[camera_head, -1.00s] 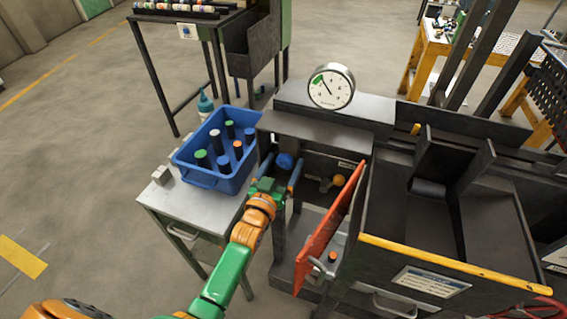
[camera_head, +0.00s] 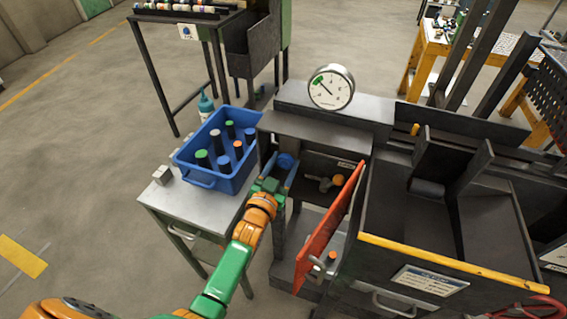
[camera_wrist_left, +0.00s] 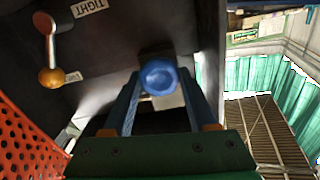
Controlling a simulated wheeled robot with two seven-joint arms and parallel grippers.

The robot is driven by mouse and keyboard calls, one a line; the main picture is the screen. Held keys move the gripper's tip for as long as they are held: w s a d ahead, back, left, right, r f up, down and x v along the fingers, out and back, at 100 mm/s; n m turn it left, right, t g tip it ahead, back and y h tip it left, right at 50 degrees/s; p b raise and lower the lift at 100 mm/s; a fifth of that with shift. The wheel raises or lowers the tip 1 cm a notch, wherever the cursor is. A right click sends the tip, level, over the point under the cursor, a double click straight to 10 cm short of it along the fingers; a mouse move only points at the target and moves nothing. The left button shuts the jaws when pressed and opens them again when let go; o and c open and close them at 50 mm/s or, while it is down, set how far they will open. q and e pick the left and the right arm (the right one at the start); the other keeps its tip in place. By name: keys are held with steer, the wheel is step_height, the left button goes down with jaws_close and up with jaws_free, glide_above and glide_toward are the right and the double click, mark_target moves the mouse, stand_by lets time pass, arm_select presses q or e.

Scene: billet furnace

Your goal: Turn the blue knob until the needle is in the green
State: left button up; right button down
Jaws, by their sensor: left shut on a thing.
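The blue knob (camera_head: 286,160) is on the dark panel inside the open-fronted cabinet; it also shows in the left wrist view (camera_wrist_left: 158,77). My left gripper (camera_head: 279,171) reaches in from the front, its blue fingers on either side of the knob and shut on it. The fingers hide part of the knob's sides. The round white gauge (camera_head: 331,88) stands on top of the cabinet. Its dark needle points to the upper left, at or very near the green band (camera_head: 318,81); the picture is too small to be exact. My right gripper is not in view.
An orange door (camera_head: 328,225) stands open right of my left arm. A lever with an orange ball (camera_head: 338,180) is on the panel right of the knob. A blue bin (camera_head: 204,180) with several cylinders sits on the metal table (camera_head: 190,212) at the left.

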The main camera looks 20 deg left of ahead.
arm_select(q)
steer(key=o, duration=1.4)
steer(key=s, duration=0.7)
steer(key=shift+a, duration=0.15)
